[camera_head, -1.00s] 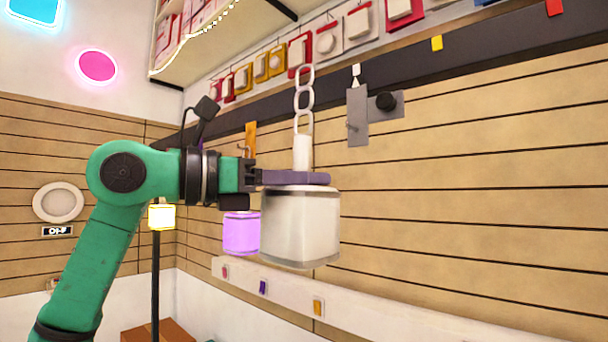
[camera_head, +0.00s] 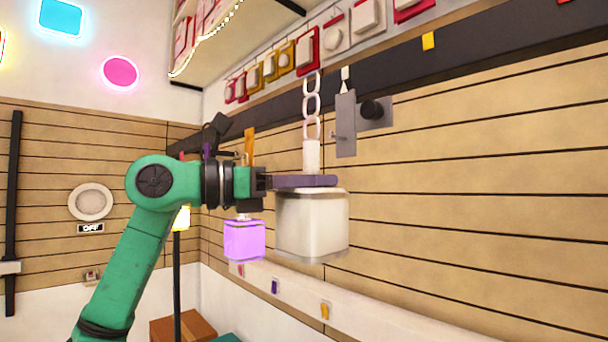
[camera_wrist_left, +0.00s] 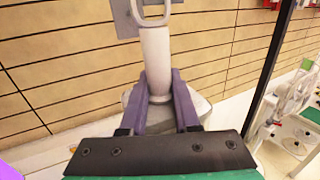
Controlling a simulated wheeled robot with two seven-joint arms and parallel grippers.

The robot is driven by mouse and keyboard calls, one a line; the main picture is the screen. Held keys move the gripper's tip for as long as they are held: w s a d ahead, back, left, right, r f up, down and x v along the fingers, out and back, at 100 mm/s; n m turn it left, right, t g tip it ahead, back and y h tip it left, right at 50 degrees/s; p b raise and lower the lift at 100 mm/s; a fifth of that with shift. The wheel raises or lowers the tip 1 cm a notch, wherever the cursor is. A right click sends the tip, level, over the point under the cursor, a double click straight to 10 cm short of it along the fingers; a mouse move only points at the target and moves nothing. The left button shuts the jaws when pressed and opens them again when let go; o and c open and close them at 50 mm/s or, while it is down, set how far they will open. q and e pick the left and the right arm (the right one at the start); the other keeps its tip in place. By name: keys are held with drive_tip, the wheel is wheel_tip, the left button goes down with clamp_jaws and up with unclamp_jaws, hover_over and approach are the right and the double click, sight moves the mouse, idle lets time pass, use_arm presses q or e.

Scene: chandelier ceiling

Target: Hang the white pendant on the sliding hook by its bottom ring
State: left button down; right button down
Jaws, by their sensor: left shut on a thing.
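The white pendant (camera_head: 312,222) is a pale block-shaped shade with a white stem on top and a chain of white rings (camera_head: 312,104) rising from the stem. My left gripper (camera_head: 318,181), with purple fingers, is shut on the stem just above the shade; the left wrist view shows both fingers around the stem (camera_wrist_left: 157,55). The bottom ring (camera_head: 312,128) is just above the stem. The sliding hook (camera_head: 345,123) is a grey plate with a black knob on the dark rail, right of the chain. A small peg sticks out from its left side, apart from the rings. My right gripper is not in view.
The dark rail (camera_head: 460,62) runs along the slatted wall. A glowing purple pendant (camera_head: 244,240) hangs left of the white shade, and an orange plate (camera_head: 249,147) is behind my wrist. A white ledge (camera_head: 375,318) runs below. The wall right of the shade is clear.

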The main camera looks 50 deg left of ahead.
use_arm(q)
drive_tip(key=shift+w+a+r+p, duration=0.15)
drive_tip(key=shift+w+a+p, duration=0.05)
drive_tip(key=shift+w+p, duration=0.5)
drive_tip(key=shift+w, duration=0.2)
drive_tip(key=shift+w+d, duration=0.1)
drive_tip(key=shift+w, duration=0.25)
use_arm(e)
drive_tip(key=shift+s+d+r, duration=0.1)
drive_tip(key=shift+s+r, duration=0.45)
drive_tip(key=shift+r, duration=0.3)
use_arm(q)
drive_tip(key=shift+w, duration=0.25)
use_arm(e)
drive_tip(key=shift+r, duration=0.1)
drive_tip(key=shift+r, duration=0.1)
use_arm(q)
drive_tip(key=shift+w+p, duration=0.25)
drive_tip(key=shift+p, duration=0.1)
drive_tip(key=shift+w+p, duration=0.5)
drive_tip(key=shift+w, duration=0.4)
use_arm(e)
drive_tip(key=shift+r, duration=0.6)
